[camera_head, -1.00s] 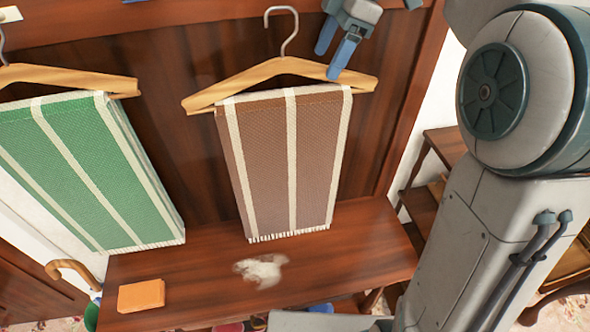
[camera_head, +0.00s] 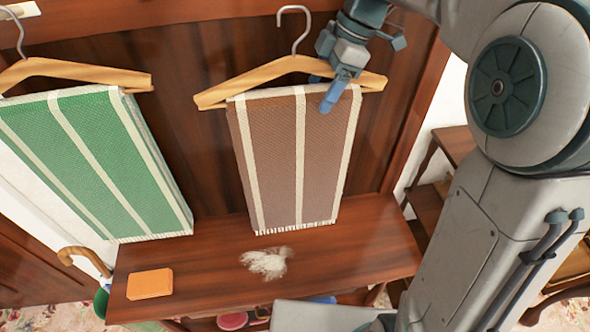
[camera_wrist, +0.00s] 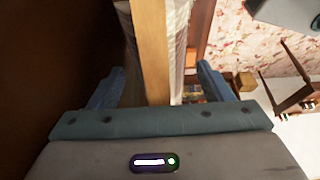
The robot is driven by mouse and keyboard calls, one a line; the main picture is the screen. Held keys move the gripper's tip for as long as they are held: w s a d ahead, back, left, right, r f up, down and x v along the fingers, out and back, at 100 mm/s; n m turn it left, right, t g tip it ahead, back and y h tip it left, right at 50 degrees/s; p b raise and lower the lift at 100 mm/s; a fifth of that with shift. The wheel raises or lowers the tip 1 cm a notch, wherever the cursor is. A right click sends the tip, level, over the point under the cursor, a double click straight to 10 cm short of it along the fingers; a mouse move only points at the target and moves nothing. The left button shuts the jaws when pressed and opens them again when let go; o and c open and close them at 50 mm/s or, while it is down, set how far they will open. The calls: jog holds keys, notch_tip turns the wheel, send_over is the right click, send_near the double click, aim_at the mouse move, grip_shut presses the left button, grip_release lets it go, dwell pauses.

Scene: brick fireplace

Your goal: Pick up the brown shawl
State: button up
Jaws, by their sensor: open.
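The brown shawl (camera_head: 275,160) has cream stripes and a fringed lower edge. It hangs folded over the bar of a wooden hanger (camera_head: 235,92) with a metal hook. My gripper (camera_head: 328,88) is at the shawl's upper right, by the hanger's right arm, with one blue finger in front of the cloth. In the wrist view my gripper (camera_wrist: 160,85) is open, its two blue fingers apart. The hanger's wooden bar (camera_wrist: 152,50) runs between them, with pale cloth of the shawl (camera_wrist: 178,45) along its right side. I cannot tell whether either finger touches the cloth.
A green striped shawl (camera_head: 90,160) hangs on another hanger (camera_head: 75,72) to the left. Below is a wooden bench (camera_head: 205,265) with an orange folded cloth (camera_head: 150,284) and a white fluffy thing (camera_head: 266,262). A dark wood panel stands behind. Shelves (camera_head: 440,175) stand at the right.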

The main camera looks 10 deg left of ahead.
jog(key=shift+f+b, duration=0.25)
jog(key=shift+b, duration=0.05)
dwell(0.4)
grip_shut()
